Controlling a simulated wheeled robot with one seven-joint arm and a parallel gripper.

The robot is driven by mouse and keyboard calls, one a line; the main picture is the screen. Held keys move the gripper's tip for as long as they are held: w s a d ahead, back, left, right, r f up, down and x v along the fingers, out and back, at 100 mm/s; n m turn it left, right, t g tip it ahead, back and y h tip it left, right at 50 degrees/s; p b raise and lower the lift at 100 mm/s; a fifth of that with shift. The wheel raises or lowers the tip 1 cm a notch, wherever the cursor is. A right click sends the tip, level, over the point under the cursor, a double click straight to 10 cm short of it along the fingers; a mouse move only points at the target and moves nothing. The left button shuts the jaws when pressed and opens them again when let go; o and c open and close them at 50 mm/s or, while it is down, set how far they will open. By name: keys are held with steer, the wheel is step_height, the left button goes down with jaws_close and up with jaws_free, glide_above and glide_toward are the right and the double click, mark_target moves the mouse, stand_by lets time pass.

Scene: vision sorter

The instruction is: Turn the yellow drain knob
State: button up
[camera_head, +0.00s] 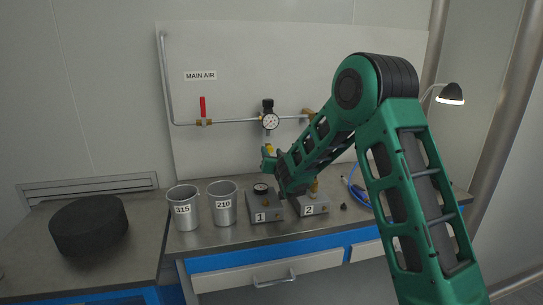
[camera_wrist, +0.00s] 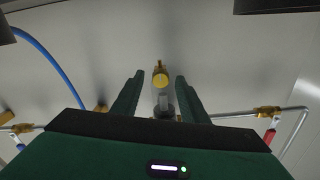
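The yellow drain knob (camera_wrist: 160,80) shows in the wrist view at the upper middle, with a grey stem (camera_wrist: 163,101) beside it. My gripper (camera_wrist: 158,94) is open, with one green finger on each side of the knob and a visible gap on both sides. In the head view, a small yellow piece (camera_head: 268,149) shows below the pressure gauge (camera_head: 270,121), right by my gripper (camera_head: 268,160). The fingertips are small there, and my arm hides part of the pipework.
A pipe with a red-handled valve (camera_head: 202,108) runs along the wall panel. On the bench below stand two metal cups (camera_head: 185,217) (camera_head: 222,209), boxes marked 1 (camera_head: 261,217) and 2 (camera_head: 309,210), and a black round block (camera_head: 88,228). A blue hose (camera_head: 357,186) lies right.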

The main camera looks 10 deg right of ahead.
steer(key=s, duration=1)
steer(key=shift+s, duration=0.1)
